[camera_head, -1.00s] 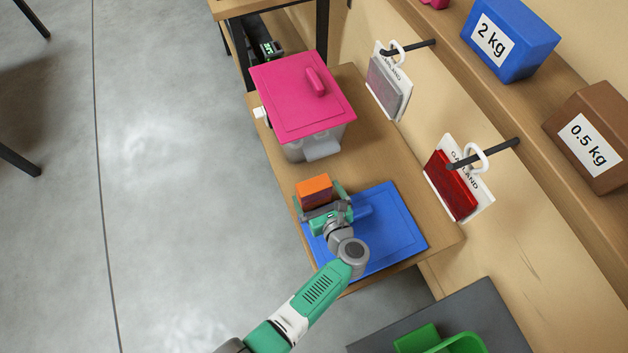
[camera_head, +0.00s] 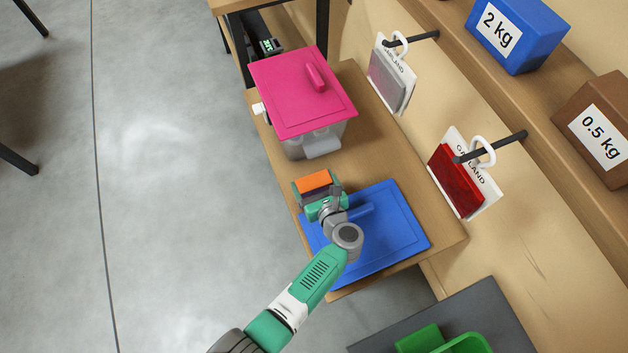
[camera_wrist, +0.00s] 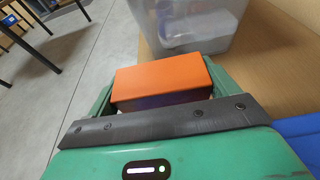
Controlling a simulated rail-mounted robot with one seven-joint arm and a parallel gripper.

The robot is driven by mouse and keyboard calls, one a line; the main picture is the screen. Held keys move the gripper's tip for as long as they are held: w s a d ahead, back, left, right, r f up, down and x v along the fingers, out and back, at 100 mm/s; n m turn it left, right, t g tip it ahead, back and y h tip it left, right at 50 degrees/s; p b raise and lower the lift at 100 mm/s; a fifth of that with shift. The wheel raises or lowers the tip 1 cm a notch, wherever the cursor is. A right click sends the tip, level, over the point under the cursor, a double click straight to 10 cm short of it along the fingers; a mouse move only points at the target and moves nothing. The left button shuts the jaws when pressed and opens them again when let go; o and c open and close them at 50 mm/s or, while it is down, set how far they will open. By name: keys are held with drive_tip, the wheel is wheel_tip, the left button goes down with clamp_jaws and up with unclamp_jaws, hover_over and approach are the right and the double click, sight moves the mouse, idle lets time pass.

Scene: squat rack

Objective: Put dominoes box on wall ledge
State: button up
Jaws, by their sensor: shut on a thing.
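An orange box (camera_head: 314,182), which I take to be the dominoes box, is held between the fingers of my gripper (camera_head: 318,188). In the wrist view the orange box (camera_wrist: 162,80) fills the space between the two green fingers (camera_wrist: 160,92), its orange top facing the camera. My gripper is shut on it, above the wooden table near the blue lid. Whether the box touches the table is hard to tell. The wall ledge (camera_head: 545,95) is a long wooden shelf along the wall at the upper right.
A clear bin with a pink lid (camera_head: 300,92) stands behind my gripper. A blue lid (camera_head: 385,235) lies on the table (camera_head: 390,150). A blue 2 kg block (camera_head: 515,35) and brown 0.5 kg block (camera_head: 597,130) occupy the ledge. Hooks with hanging packs (camera_head: 460,180) jut from the wall.

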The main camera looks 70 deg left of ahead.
wheel_tip(320, 180, up, 3)
drive_tip(key=shift+r+p, duration=0.15)
drive_tip(key=shift+p, duration=0.85)
drive_tip(key=s+d+r+p, duration=0.1)
drive_tip(key=s+d+p, duration=0.5)
drive_tip(key=s+d, duration=0.5)
drive_tip(key=shift+s+d, duration=0.15)
drive_tip(key=shift+s, duration=0.05)
